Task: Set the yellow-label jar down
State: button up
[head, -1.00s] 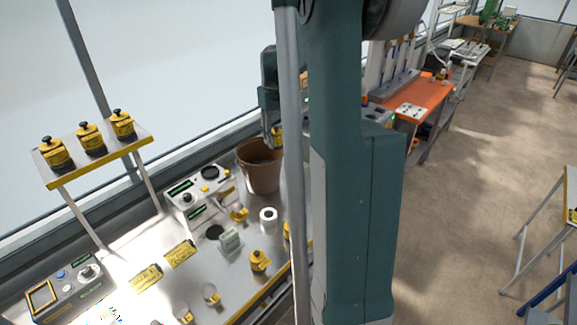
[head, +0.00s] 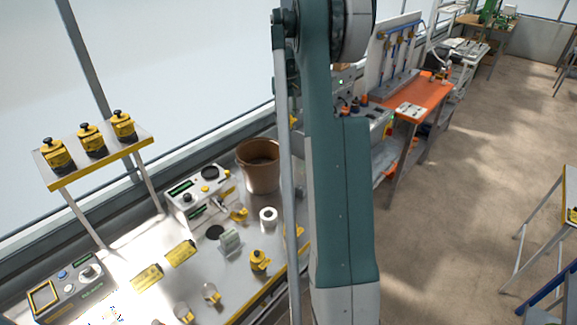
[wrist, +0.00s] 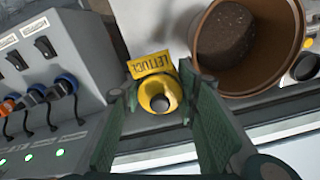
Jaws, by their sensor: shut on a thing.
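The yellow-label jar (wrist: 160,95) shows in the wrist view as a yellow, round-topped thing with a dark round middle. A yellow label (wrist: 150,65) reading LETTUCE sticks out from it. My gripper (wrist: 157,85) is shut on it, with one green finger on each side. The jar's underside is hidden, so I cannot tell whether it touches a surface. In the head view my own arm covers most of the gripper and the jar.
A brown bucket of dark soil (wrist: 275,88) stands right of the jar; it also shows in the head view (head: 258,180). A grey control box with plugs (wrist: 55,70) stands left. The bench holds devices and labels.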

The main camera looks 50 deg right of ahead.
jog(key=shift+w+d+f, duration=0.15)
jog(key=shift+w+d, duration=0.05)
jog(key=shift+d, duration=0.2)
jog(key=shift+w+d+f, duration=0.1)
jog(key=shift+w+d, duration=0.05)
jog(key=shift+d, duration=0.25)
notch_tip(320, 180, down, 11)
jog(key=shift+d, duration=0.25)
jog(key=shift+w+f, duration=0.1)
jog(key=shift+f, duration=0.05)
jog(key=shift+f, duration=3.1)
jog(key=shift+f+b, duration=0.35)
jog(key=shift+f, duration=1.5)
jog(key=shift+f, duration=0.15)
jog(key=o, duration=1)
